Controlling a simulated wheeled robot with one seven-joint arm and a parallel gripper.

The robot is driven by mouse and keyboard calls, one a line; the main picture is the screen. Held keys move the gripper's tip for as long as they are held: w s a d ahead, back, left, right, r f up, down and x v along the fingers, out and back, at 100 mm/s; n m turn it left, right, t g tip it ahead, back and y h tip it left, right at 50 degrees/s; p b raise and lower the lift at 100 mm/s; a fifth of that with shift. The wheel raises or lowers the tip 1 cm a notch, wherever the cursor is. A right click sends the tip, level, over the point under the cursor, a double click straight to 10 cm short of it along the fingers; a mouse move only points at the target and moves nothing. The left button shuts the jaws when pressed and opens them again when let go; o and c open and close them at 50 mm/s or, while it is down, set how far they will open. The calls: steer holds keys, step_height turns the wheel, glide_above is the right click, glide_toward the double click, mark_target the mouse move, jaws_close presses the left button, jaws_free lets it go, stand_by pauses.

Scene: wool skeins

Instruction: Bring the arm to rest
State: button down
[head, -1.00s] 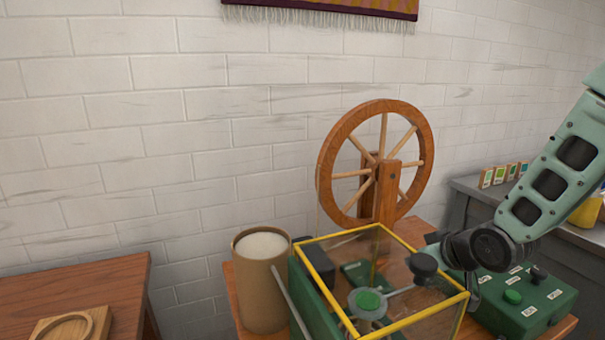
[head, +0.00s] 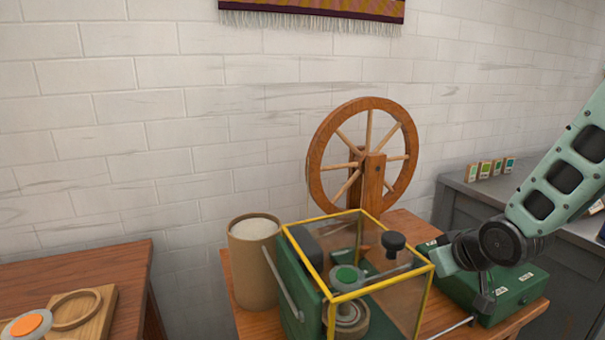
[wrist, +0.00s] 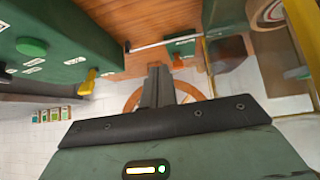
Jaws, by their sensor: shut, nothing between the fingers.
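My gripper (head: 483,302) hangs at the lower right in the head view, between the yellow-edged clear case and the green control box. In the wrist view its two dark fingers (wrist: 158,82) are together with nothing between them. My pale green arm comes down from the right edge. The green box (head: 500,297) carries labels; its green button (wrist: 31,46) shows at the left in the wrist view.
A spinning wheel (head: 375,190) stands behind the case. A tan canister (head: 252,265) with a white top stands at its left. A wooden table (head: 90,268) at left bears a ring-shaped tray (head: 97,310). A grey counter (head: 458,205) holds small colour cards (head: 490,168).

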steer(key=s+d+r+m+g+h, duration=0.1)
steer(key=s+d+m+g, duration=0.15)
steer(key=s, duration=0.45)
steer(key=s+d+r+m+g+h, duration=0.1)
steer(key=s+d+r+g, duration=0.1)
steer(key=s+d, duration=0.35)
steer(key=s+a+r+n+g+p, duration=0.1)
steer(key=s+a+r+n+p, duration=0.2)
steer(key=s+a+r+p, duration=0.2)
steer(key=s+a+r+n+g+p, duration=0.2)
steer(key=s+a+r+n+p, duration=0.2)
steer(key=s+a, duration=0.7)
steer(key=a+r+p, duration=0.2)
steer(key=a+r, duration=0.1)
steer(key=a, duration=0.1)
steer(key=shift+s+r, duration=0.25)
steer(key=shift+r, duration=0.15)
steer(key=shift+g, duration=0.25)
